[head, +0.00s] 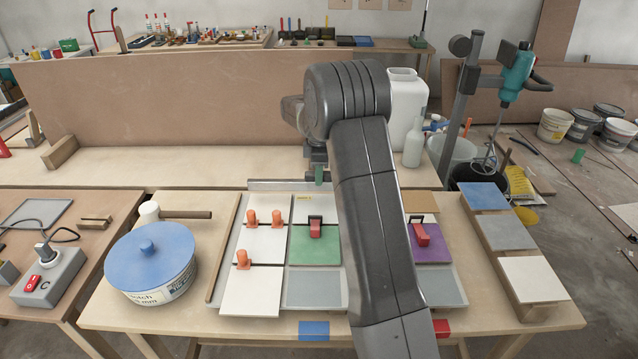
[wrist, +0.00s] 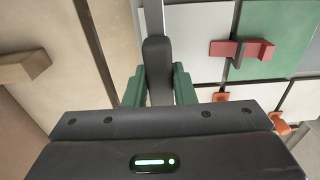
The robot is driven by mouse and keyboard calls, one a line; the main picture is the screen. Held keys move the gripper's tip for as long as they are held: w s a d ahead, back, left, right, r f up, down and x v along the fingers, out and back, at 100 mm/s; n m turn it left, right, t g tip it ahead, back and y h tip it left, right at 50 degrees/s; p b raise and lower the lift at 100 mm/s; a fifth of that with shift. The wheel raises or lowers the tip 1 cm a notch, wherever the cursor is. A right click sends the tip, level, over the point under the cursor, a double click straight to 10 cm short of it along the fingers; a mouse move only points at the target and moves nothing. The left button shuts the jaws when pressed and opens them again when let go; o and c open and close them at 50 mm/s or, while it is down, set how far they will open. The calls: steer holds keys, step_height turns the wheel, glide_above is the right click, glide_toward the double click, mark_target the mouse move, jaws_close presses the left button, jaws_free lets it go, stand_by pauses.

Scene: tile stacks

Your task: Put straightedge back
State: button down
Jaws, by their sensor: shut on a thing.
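The straightedge (head: 277,186) is a long pale metal bar along the back edge of the tile layout in the head view; my arm hides its right part. In the wrist view its dark grip (wrist: 157,62) sits between my green fingers, and the metal bar (wrist: 152,17) runs up out of the picture. My gripper (head: 318,176) is shut on the straightedge; in the wrist view the fingers (wrist: 158,88) close on both sides of the grip. I cannot tell whether the bar touches the table.
White, green (head: 308,248) and purple (head: 433,249) tiles carry orange clips and red handled tools (head: 316,228).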

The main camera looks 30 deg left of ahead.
mark_target(319, 190)
steer(key=shift+f, duration=1.7)
steer(key=shift+f, duration=0.2)
steer(key=c, duration=1.2)
jaws_free()
step_height(319, 190, up, 12)
steer(key=shift+d+r, duration=0.15)
steer(key=shift+r, duration=0.05)
